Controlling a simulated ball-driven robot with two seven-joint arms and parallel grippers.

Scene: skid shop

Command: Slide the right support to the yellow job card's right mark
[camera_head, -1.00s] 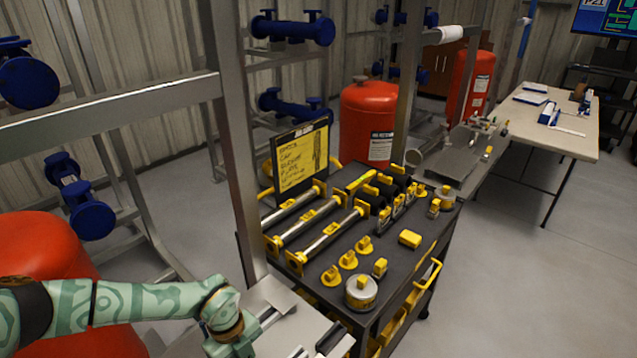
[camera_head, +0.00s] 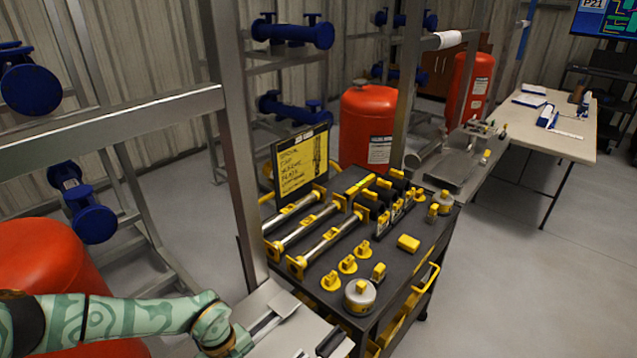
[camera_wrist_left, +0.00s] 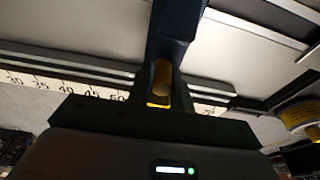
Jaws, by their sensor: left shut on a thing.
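My left gripper (camera_wrist_left: 163,92) is shut on a small yellow knob (camera_wrist_left: 161,74) in the left wrist view. The knob stands beside a ruler scale (camera_wrist_left: 75,90) along a metal rail. Whether the knob belongs to the right support cannot be told; the support's body is hidden by the gripper. In the head view my left forearm reaches the grey metal bench (camera_head: 285,322) at the bottom, and the fingers are out of sight. My right gripper is not in view.
A dark cart (camera_head: 335,266) with yellow-ended tubes and yellow-topped parts stands beyond the bench. A steel upright (camera_head: 236,170) rises at its left. Red tanks (camera_head: 368,124) stand behind and at left. A round yellow-labelled part (camera_wrist_left: 300,115) is at right in the wrist view.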

